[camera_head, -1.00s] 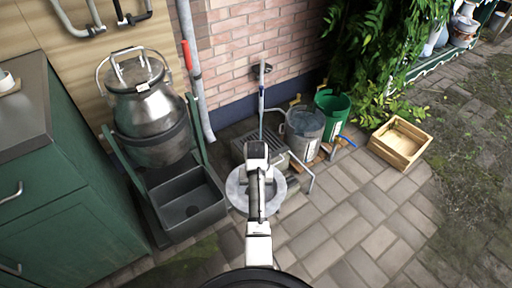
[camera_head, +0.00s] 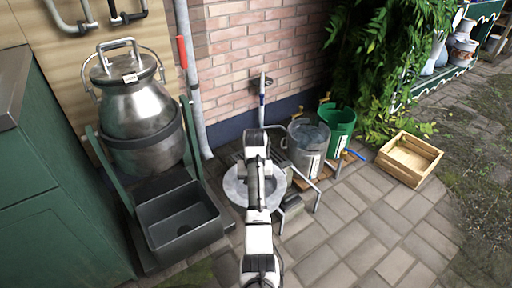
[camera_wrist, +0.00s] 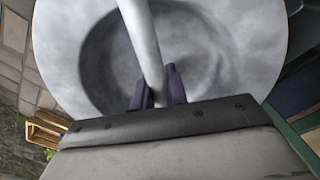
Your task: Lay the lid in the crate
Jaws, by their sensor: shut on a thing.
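My gripper (camera_head: 256,178) is shut on the handle of a round grey metal lid (camera_head: 234,190). In the wrist view the two dark fingers (camera_wrist: 158,92) close on either side of the bar handle, and the lid (camera_wrist: 65,45) fills the upper picture. In the head view my arm hides the lid's middle. The wooden crate (camera_head: 397,169) stands on the paving at the right, well apart from the lid, and its visible inside looks empty. Part of a wooden crate (camera_wrist: 42,132) also shows at the left edge of the wrist view.
A metal churn (camera_head: 138,110) sits in a green stand at the left, above a dark sink (camera_head: 180,232). Paving in front is clear.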

